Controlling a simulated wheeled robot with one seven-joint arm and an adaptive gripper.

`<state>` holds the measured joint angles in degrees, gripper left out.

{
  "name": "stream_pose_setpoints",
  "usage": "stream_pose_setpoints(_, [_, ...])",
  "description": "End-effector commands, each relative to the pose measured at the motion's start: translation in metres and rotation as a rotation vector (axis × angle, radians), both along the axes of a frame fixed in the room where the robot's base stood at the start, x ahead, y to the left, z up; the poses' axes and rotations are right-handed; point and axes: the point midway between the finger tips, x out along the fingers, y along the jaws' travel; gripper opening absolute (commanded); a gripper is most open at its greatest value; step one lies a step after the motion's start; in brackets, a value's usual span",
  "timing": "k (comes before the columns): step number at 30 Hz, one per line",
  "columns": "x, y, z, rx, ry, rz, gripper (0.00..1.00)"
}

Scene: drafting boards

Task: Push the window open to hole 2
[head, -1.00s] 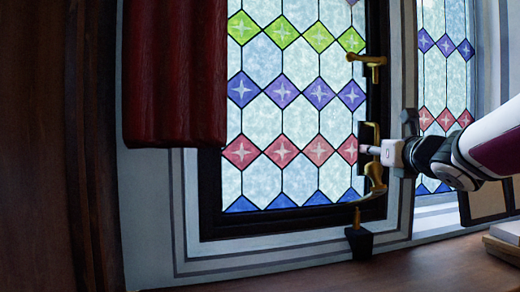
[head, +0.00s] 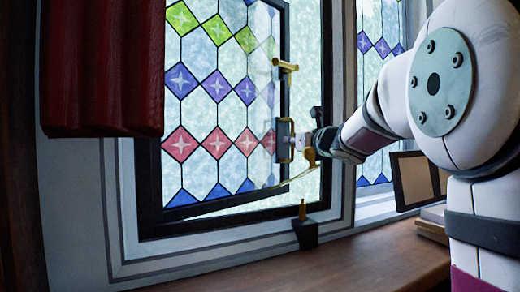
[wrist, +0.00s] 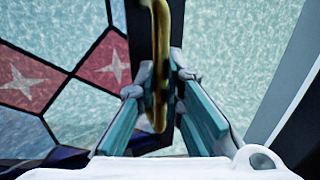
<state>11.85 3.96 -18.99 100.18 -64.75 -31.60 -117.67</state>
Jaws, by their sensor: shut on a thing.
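The stained-glass window (head: 225,100) stands partly open, its dark sash swung outward from the frame on the right side. My gripper (head: 286,140) is at the sash's right edge. In the wrist view its teal-lined fingers (wrist: 170,105) are on both sides of a brass handle (wrist: 160,60), shut on it. A thin brass stay bar (head: 288,183) slants near the window's bottom edge. A brass pin (head: 302,209) stands on a dark block (head: 306,234) at the sill. The bar's holes are too small to tell, and I cannot tell whether it touches the pin.
A second brass fitting (head: 285,69) sits higher on the sash. A red curtain (head: 105,70) hangs at the left. A framed board (head: 416,180) and stacked books (head: 433,222) are at the right. The wooden sill top (head: 270,265) is clear in front.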

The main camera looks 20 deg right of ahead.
Motion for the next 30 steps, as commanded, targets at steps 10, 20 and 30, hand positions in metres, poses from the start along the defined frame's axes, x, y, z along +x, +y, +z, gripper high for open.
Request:
stream_pose_setpoints(10, [0.018,0.003,0.001,0.002,0.0,-0.002,0.0])
stream_pose_setpoints(20, [0.017,0.003,0.0,0.001,0.001,-0.002,0.3])
stream_pose_setpoints(30, [0.007,0.004,0.001,0.002,0.0,-0.002,0.3])
